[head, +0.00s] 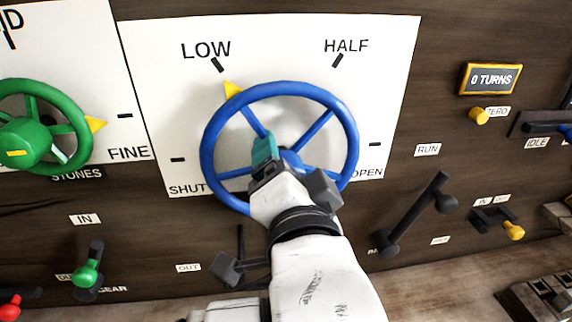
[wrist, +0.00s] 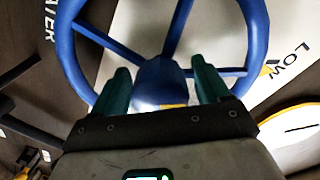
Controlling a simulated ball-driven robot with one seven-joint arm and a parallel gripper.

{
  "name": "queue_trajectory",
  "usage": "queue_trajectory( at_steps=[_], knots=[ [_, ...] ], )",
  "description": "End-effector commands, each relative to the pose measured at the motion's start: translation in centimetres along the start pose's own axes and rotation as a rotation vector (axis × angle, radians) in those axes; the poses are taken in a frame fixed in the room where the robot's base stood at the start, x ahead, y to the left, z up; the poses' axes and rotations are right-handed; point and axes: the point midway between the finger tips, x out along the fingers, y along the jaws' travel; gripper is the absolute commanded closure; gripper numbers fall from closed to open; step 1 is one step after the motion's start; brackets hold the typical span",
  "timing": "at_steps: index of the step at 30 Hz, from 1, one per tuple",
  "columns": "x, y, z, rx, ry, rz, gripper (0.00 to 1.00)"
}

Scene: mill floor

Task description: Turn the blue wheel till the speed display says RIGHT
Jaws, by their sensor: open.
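The blue wheel (head: 285,90) stands on a white dial plate on the dark wooden panel in the head view. Its yellow pointer (head: 232,89) is at the LOW mark. SHUT, HALF and OPEN are also printed around it. My gripper (head: 291,165) is in front of the wheel's hub and hides part of it. In the wrist view the blue wheel (wrist: 72,62) fills the upper middle. My gripper (wrist: 161,72) is open there, its two teal fingers apart with the hub between them in the picture; contact cannot be told. No speed display is visible.
A green wheel (head: 30,130) is at the left, its pointer towards FINE. A yellow-framed display (head: 490,79) at the right reads 0 TURNS, with a yellow knob (head: 478,116) below. A black lever (head: 415,215) and a green-knobbed lever (head: 86,272) stand out from the lower panel.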

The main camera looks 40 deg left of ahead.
Motion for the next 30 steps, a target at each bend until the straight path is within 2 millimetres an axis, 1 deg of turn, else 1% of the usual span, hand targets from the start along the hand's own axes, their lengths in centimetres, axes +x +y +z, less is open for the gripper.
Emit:
queue_trajectory(
  at_steps=[5,8,11,18,21,25,30],
  knots=[
    [-0.1,0.0,0.1,0.000,-0.001,0.000,0.24],
    [-0.7,0.0,0.1,-0.001,0.000,-0.001,0.24],
    [-2.1,0.1,0.1,-0.001,0.000,-0.001,0.24],
    [-6.8,0.1,0.1,-0.001,0.001,-0.001,0.24],
    [-8.4,0.1,0.1,0.000,0.000,-0.001,0.24],
    [-9.9,0.1,0.1,-0.001,0.000,0.000,0.24],
    [-10.8,0.1,0.0,0.000,0.000,0.000,0.24]
  ],
)
